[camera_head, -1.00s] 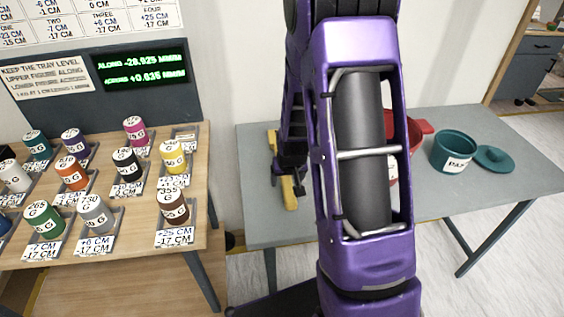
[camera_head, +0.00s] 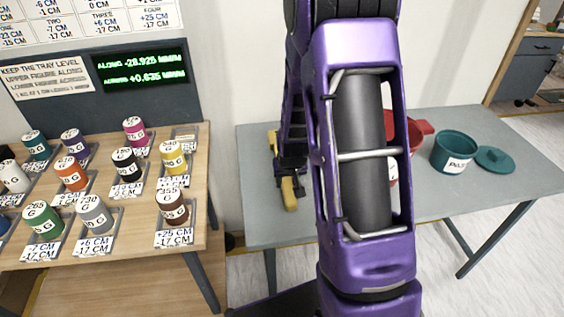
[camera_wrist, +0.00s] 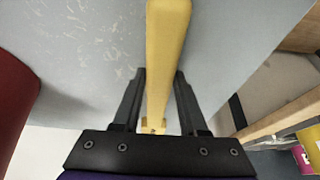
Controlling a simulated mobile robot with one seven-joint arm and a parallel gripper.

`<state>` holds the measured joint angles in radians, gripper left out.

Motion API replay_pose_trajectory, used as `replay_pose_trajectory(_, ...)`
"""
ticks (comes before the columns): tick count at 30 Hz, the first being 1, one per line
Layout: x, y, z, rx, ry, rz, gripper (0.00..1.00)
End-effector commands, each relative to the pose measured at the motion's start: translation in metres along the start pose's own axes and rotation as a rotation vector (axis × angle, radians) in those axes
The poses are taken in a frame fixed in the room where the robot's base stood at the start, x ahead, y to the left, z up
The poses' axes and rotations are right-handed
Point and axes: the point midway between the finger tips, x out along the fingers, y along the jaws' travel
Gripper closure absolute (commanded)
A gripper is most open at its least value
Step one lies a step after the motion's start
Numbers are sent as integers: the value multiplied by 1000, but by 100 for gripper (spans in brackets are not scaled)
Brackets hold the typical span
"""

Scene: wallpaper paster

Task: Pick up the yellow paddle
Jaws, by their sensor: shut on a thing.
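The yellow paddle (camera_head: 289,192) lies at the left end of the grey table, partly hidden by my gripper and arm in the head view. In the wrist view the paddle (camera_wrist: 167,45) runs from the top edge down between the fingers. My gripper (camera_wrist: 160,78) is shut on the paddle, with one dark finger on each side of it. In the head view my arm comes down over the table and hides part of the grip. I cannot tell whether the paddle touches the tabletop.
The grey table (camera_head: 440,210) also holds a red pot (camera_head: 415,130), partly behind my arm, a teal pot (camera_head: 455,152) and a teal lid (camera_head: 495,159). A wooden table (camera_head: 120,215) with several labelled coloured cans stands left, across a narrow gap.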

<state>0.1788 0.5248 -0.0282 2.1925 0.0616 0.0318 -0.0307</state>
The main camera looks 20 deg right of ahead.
Motion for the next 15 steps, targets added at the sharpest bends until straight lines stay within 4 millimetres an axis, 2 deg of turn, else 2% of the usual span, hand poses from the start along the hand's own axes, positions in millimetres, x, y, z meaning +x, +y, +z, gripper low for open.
replay_pose_trajectory(10,-5,0,-2,0,1,0,100)
replay_pose_trajectory(12,-11,0,-6,0,3,0,100)
replay_pose_trajectory(15,-31,0,-14,0,7,-1,100)
